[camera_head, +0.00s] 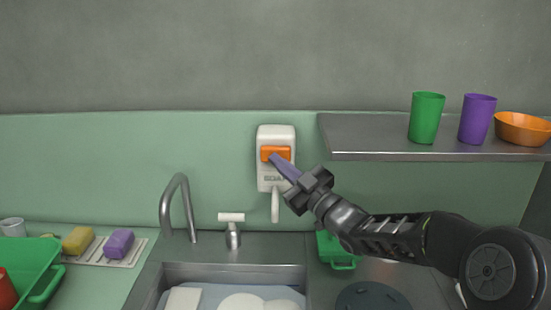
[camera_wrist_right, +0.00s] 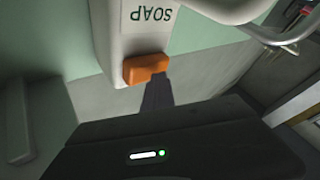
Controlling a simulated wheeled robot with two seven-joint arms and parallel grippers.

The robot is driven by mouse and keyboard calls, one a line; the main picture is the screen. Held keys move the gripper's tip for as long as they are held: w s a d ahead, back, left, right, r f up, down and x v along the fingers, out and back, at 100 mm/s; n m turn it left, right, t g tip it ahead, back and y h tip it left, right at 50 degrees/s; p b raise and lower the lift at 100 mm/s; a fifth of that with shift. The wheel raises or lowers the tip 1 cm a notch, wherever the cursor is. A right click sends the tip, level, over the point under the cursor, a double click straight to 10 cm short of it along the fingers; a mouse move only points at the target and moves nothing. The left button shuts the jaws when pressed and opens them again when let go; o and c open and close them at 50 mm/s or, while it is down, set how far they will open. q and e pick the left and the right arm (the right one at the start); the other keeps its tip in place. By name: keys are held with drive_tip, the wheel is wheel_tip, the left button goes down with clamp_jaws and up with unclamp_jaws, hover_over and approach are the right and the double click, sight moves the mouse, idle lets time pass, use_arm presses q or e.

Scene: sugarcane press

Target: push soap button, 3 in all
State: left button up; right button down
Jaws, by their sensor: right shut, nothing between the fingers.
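A white soap dispenser (camera_head: 264,178) is mounted on the green wall above the sink, with an orange button (camera_head: 282,151) near its top and a spout below. My right gripper (camera_head: 273,157) is shut and empty, its fingertips at the lower left part of the button. The right wrist view shows the dispenser (camera_wrist_right: 145,35) with its SOAP lettering upside down and the orange button (camera_wrist_right: 145,68) right at the fingertips (camera_wrist_right: 157,82). They look to be touching or very near; I cannot tell if the button is pressed in. My left gripper is not in view.
A sink (camera_head: 230,270) with a curved faucet (camera_head: 178,205) and dishes lies below. A shelf (camera_head: 370,140) at right holds a green cup (camera_head: 426,117), a purple cup (camera_head: 477,119) and an orange bowl (camera_head: 522,128). Sponges and a green rack (camera_head: 40,262) stand at left.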

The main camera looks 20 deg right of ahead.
drive_tip(key=shift+s+a+b, duration=0.2)
drive_tip(key=shift+s, duration=0.25)
drive_tip(key=shift+s+a+b, duration=0.15)
drive_tip(key=shift+s+a, duration=0.05)
drive_tip(key=shift+s, duration=0.25)
drive_tip(key=shift+s+a+b, duration=0.25)
drive_tip(key=shift+s+a, duration=0.1)
drive_tip(key=shift+s, duration=0.4)
drive_tip(key=shift+s+a+b, duration=0.3)
drive_tip(key=shift+s+a, duration=0.1)
drive_tip(key=shift+s, duration=0.35)
drive_tip(key=shift+s+a+b, duration=0.25)
drive_tip(key=shift+s+a, duration=0.1)
drive_tip(key=shift+s, duration=0.4)
drive_tip(key=shift+f, duration=0.1)
idle(0.8)
